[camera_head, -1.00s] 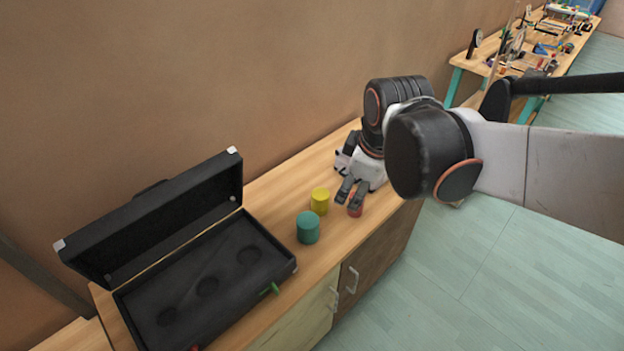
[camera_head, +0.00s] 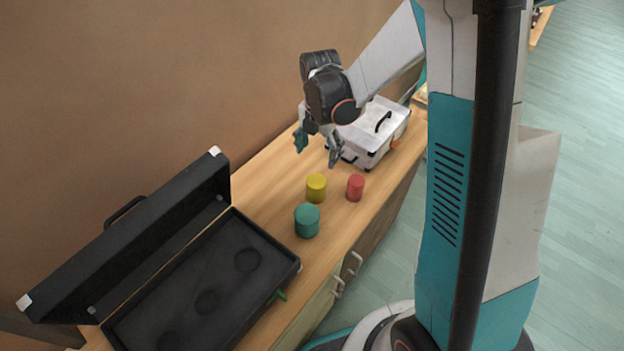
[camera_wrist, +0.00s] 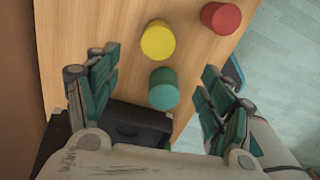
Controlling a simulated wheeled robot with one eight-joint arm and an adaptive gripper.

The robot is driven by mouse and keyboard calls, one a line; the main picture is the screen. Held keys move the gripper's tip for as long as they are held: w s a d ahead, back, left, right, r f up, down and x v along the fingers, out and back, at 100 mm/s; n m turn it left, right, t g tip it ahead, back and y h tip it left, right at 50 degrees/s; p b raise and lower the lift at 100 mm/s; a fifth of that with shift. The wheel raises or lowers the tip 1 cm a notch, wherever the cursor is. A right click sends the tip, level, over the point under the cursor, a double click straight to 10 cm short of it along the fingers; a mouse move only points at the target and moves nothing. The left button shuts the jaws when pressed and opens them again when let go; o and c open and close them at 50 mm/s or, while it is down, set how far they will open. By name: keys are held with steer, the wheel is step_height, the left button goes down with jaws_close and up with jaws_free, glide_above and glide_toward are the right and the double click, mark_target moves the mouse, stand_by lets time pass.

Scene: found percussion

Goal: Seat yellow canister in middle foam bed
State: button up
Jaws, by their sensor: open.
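The yellow canister (camera_head: 316,188) stands upright on the wooden cabinet top, between the open black case and my gripper. It also shows in the wrist view (camera_wrist: 158,41), ahead of the spread fingers. The open case has a dark foam bed with three round recesses, all empty; the middle recess (camera_head: 207,302) lies between the other two. My gripper (camera_head: 318,157) is open and empty, raised above the cabinet top behind the yellow canister. In the wrist view its fingers (camera_wrist: 160,88) are wide apart, touching no canister.
A green canister (camera_head: 307,220) stands close in front of the yellow one, and a red canister (camera_head: 355,187) stands to its right. A white box with a black handle (camera_head: 374,132) sits behind. The case lid (camera_head: 130,240) stands open along the wall side.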

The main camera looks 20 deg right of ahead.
steer(key=b, duration=0.3)
glide_above(317, 180)
step_height(317, 180, down, 8)
steer(key=shift+s+f, duration=0.15)
steer(key=shift+a+f+b, duration=0.1)
steer(key=shift+f+b, duration=0.95)
steer(key=shift+f, duration=1.6)
steer(key=shift+c, duration=0.6)
steer(key=c, duration=1.1)
